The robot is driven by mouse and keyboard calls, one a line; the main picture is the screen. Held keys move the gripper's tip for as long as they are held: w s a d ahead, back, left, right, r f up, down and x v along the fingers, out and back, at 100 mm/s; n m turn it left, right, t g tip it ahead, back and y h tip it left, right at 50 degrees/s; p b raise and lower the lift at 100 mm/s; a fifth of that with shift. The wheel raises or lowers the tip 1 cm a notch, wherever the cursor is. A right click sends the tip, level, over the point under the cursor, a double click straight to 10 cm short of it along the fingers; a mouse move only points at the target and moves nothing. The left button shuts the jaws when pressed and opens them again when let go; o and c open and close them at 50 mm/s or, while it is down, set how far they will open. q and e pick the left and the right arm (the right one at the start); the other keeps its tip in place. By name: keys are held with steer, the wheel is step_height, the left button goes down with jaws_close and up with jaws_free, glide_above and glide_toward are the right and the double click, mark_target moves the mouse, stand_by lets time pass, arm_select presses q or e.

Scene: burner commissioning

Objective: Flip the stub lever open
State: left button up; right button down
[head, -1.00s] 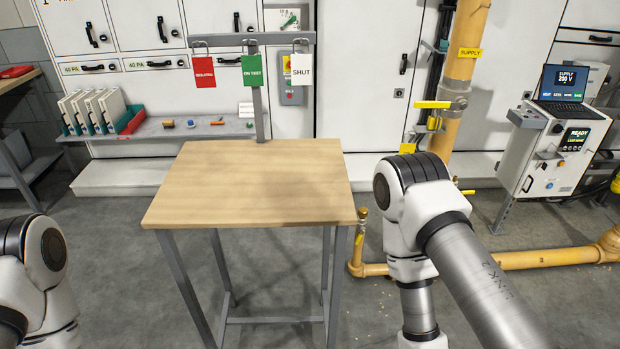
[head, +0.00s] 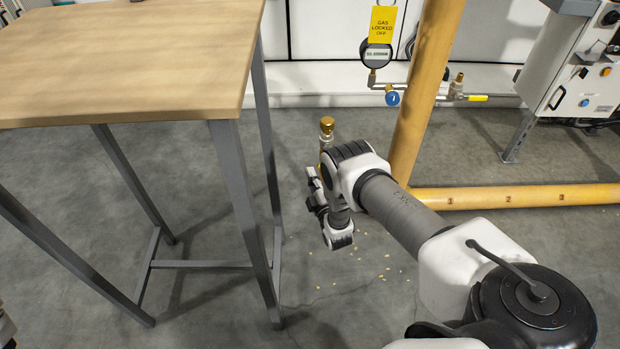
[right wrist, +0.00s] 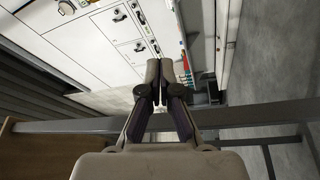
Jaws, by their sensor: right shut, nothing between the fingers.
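The brass-capped stub (head: 326,125) rises from the floor to the right of the table, in the head view. Its lower part and its lever are hidden behind my right arm; only a sliver of yellow shows there. My right gripper (head: 314,191) is low beside the stub, partly covered by its own wrist. In the right wrist view my right gripper (right wrist: 157,70) has its fingers together with nothing between them. Neither stub nor lever can be made out in that view.
The wooden table (head: 130,60) and its grey legs stand close left of my right arm. The yellow pipe (head: 426,90) rises behind it and runs right along the floor. A gauge (head: 376,55) carries a yellow "gas locked off" tag (head: 382,24). A control cabinet (head: 570,70) stands right.

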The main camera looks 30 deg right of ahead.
step_height(320, 180, down, 5)
steer(key=s, duration=0.2)
arm_select(q)
step_height(320, 180, down, 7)
steer(key=b, duration=0.5)
steer(key=shift+a+f, duration=0.2)
arm_select(e)
steer(key=w+d, duration=0.5)
steer(key=w, duration=0.2)
steer(key=shift+w+d+r, duration=0.2)
steer(key=shift+d, duration=0.1)
arm_select(q)
steer(key=shift+r, duration=0.3)
arm_select(e)
steer(key=shift+s+d+f+n+g, duration=0.2)
steer(key=shift+s+d+n, duration=0.1)
steer(key=shift+d, duration=0.1)
steer(key=shift+s+d+f+n+g, duration=0.2)
steer(key=shift+d+n, duration=0.1)
steer(key=shift+d, duration=0.1)
